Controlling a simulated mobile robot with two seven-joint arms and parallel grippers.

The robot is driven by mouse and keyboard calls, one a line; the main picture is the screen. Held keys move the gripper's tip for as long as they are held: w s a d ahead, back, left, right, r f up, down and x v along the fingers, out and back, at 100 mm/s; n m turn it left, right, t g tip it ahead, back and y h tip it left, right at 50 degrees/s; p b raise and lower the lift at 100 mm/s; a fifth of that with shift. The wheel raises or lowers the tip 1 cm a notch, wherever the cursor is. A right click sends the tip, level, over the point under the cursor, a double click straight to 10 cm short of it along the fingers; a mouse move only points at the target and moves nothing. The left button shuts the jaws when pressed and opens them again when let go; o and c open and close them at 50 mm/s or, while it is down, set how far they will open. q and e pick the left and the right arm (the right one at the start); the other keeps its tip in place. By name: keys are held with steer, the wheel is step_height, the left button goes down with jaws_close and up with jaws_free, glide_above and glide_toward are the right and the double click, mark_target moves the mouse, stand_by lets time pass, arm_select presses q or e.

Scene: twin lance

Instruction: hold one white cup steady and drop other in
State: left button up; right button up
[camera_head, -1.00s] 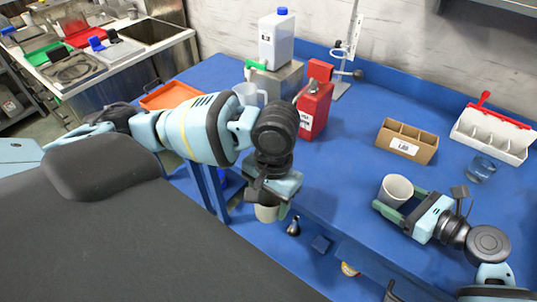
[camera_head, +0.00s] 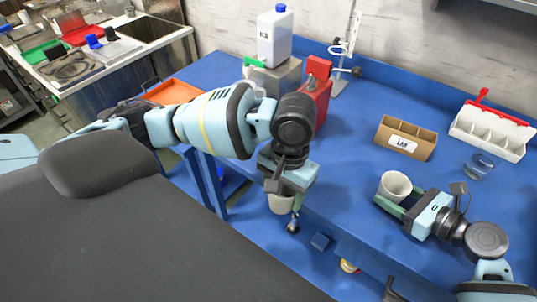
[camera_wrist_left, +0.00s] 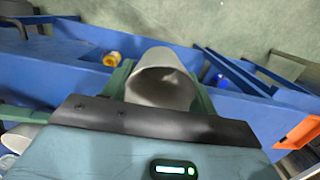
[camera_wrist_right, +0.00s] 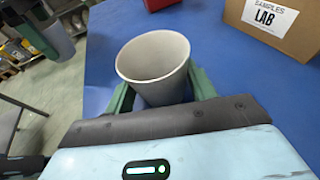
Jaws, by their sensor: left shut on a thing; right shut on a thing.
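One white cup (camera_head: 393,186) stands with its mouth up, near the front edge of the blue table. My right gripper (camera_head: 388,203) is shut on it from the side; the right wrist view shows the cup (camera_wrist_right: 153,62) empty between the green fingers. My left gripper (camera_head: 283,202) is shut on the other white cup (camera_head: 281,204), which hangs below it, in front of the table's front edge. In the left wrist view this cup (camera_wrist_left: 162,82) sits between the green fingers. The two cups are well apart. The left arm hides part of the table.
A cardboard box labelled LAB (camera_head: 406,138), a clear glass (camera_head: 479,165) and a white rack with a red handle (camera_head: 493,131) stand at the right. A red can (camera_head: 314,103) and white jug (camera_head: 274,38) stand behind the left arm. Table between the cups looks clear.

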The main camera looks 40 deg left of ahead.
arm_select(q)
steer(key=shift+t, duration=0.3)
steer(key=w+d+r, duration=0.1)
steer(key=w+d, duration=0.2)
steer(key=w+d+r, duration=0.1)
steer(key=w+d, duration=0.1)
steer(key=w, duration=0.1)
steer(key=w+d+r, duration=0.1)
steer(key=w+d, duration=0.2)
steer(key=shift+w+d+r, duration=0.2)
steer(key=shift+d+r, duration=0.05)
steer(key=shift+d, duration=0.1)
steer(key=w+d+r, duration=0.6)
steer(key=d+r, duration=0.1)
steer(key=d, duration=0.4)
steer(key=shift+w+t, duration=0.3)
steer(key=shift+w, duration=0.1)
step_height(320, 180, down, 6)
steer(key=shift+f, duration=0.1)
